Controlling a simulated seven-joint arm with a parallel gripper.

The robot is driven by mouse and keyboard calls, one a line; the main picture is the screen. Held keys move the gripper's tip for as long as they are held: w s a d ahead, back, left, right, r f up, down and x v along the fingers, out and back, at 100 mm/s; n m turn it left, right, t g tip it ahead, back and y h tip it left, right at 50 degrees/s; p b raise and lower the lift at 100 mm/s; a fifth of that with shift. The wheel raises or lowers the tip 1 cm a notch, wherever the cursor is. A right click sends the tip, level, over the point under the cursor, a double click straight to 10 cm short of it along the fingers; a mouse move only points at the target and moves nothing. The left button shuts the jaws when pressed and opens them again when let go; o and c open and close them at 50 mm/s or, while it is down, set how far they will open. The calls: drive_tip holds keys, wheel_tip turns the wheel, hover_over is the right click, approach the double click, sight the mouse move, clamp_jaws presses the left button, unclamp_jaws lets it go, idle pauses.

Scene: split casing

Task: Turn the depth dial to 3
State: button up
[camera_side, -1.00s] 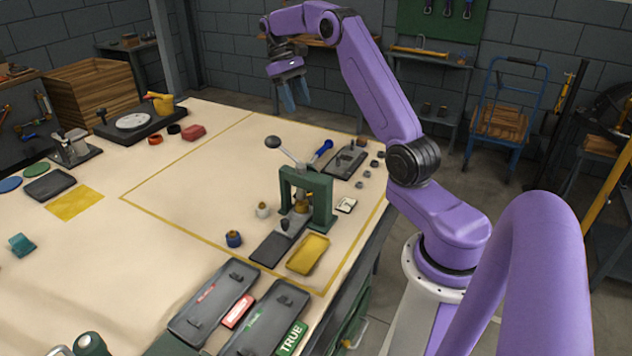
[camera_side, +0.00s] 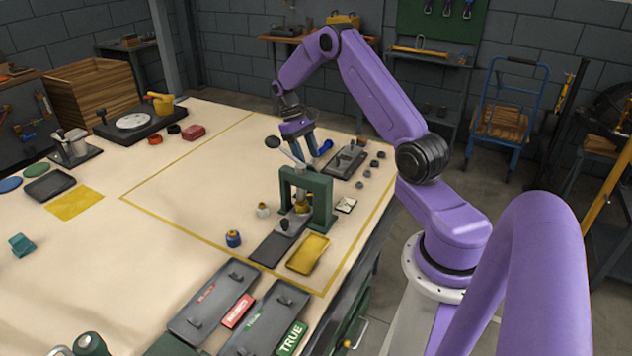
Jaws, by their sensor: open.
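A green press (camera_side: 320,193) with a ball-ended lever (camera_side: 273,143) stands inside the yellow outline on the table. A brass-coloured part (camera_side: 303,197) sits within its frame, and a small dark knob (camera_side: 285,224) is at the front of its base. I cannot tell which part is the depth dial, and no number is readable. My gripper (camera_side: 301,156) points down behind the press in this view, near its lever, with its blue fingers apart and nothing visible between them. The fingertips are partly hidden by the lever and press, and contact cannot be judged.
A blue-handled tool (camera_side: 324,148) and a dark tray (camera_side: 346,161) lie close to my gripper. A yellow tray (camera_side: 308,253), a blue knobbed piece (camera_side: 233,239) and a white one (camera_side: 263,210) surround the press.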

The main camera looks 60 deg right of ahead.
drive_tip(key=x, duration=0.9)
drive_tip(key=shift+f, duration=0.15)
clamp_jaws()
